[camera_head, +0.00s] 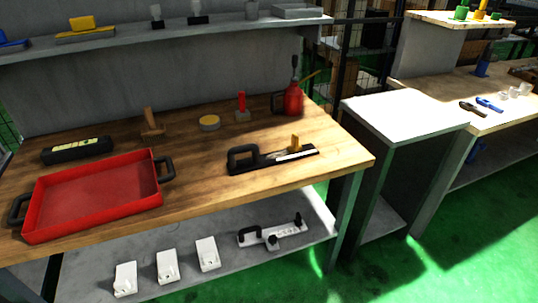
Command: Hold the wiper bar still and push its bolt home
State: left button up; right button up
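A long black bar (265,164) with a loop handle at its left end lies on the wooden bench near its right side. It looks like the wiper bar. A small upright orange-yellow piece (294,142) stands on the bar's right half, beside a light metal strip. It may be the bolt, but how far in it sits is too small to tell. Neither of my grippers shows in the head view, and nothing touches the bar.
A red tray (95,196) with black handles fills the bench's left front. A red oil can (293,98), a red-handled tool (242,106) and a round yellowish disc (209,122) stand behind. White blocks (207,254) sit on the lower shelf. Bench wood around the bar is clear.

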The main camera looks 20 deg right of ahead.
aim_at(295, 146)
jog(key=i+l, duration=0.2)
jog(key=l, duration=0.15)
jog(key=i+l, duration=0.15)
jog(key=l, duration=0.2)
jog(key=i+l, duration=0.2)
jog(key=l, duration=0.2)
jog(key=i+l, duration=0.2)
jog(key=l, duration=0.15)
